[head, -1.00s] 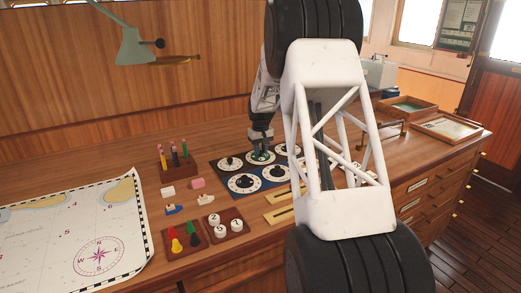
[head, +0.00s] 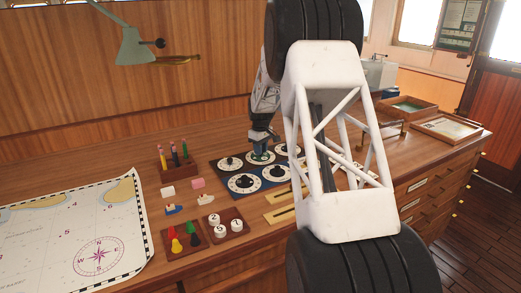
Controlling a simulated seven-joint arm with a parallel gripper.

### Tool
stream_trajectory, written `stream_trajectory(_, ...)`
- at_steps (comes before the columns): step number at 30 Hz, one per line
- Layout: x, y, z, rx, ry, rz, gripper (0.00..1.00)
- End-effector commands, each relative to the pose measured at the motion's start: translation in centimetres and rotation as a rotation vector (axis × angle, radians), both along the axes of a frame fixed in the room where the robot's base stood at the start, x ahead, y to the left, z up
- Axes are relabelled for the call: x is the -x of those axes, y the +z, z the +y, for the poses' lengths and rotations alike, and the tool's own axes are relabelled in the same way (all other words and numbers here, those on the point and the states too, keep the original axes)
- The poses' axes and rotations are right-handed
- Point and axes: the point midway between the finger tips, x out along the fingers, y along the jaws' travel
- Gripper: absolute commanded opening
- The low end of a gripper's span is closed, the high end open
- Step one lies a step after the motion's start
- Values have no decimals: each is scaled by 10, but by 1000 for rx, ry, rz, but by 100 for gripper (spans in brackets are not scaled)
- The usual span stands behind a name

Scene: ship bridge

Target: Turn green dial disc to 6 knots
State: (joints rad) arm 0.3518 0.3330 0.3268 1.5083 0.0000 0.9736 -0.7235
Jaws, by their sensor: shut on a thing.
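The green dial disc (head: 261,158) is in the back row of a dark blue dial panel (head: 213,168) in the head view. My gripper (head: 260,149) is directly over this disc, pointing down, shut on its knob. The gripper hides the knob and most of the dial face. The numbers and the pointer position are too small and too covered to read. Other white dials with black centres sit around it, including one at the back left (head: 230,163) and one at the front left (head: 243,183).
A pencil block (head: 178,168) stands left of the panel. Erasers, small boats, a tray of coloured pawns (head: 184,240) and a tray of numbered discs (head: 223,230) lie in front. A chart (head: 70,235) covers the left. My arm hides the panel's right side.

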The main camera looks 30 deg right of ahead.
Motion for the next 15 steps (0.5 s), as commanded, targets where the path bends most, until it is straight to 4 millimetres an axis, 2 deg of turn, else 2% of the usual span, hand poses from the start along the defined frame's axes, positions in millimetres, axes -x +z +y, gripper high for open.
stream_trajectory(4,0,1,0,1,-1,0,1)
stream_trajectory(5,0,1,0,1,-1,0,26)
stream_trajectory(9,0,1,0,0,-1,0,48)
stream_trajectory(10,0,1,0,0,-1,0,51)
stream_trajectory(15,0,0,0,0,-1,0,51)
